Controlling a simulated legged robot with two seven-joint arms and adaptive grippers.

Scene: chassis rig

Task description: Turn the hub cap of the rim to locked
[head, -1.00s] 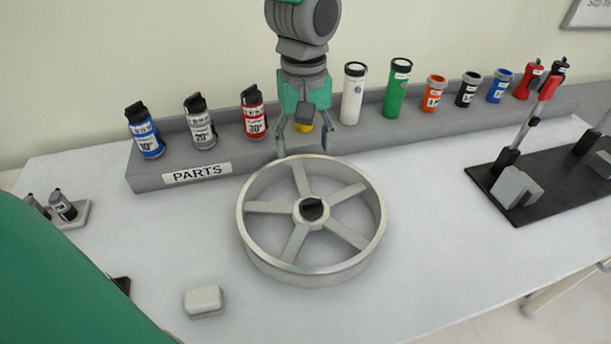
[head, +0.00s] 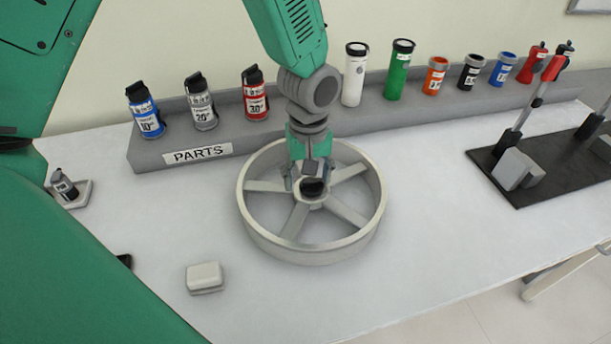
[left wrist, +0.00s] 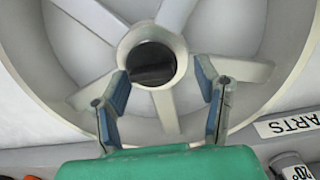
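The rim (head: 262,239) is a silver five-spoke wheel lying flat on the white table. Its black hub cap (head: 313,188) sits at the centre; in the left wrist view the dark cap (left wrist: 152,64) shows inside the round hub. My left gripper (head: 308,178) is above the hub, just behind the cap in the head view. My right gripper is not in view.
A grey parts shelf (head: 198,153) with several bottles and cylinders runs behind the rim. A small pale block (head: 204,277) lies front left.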

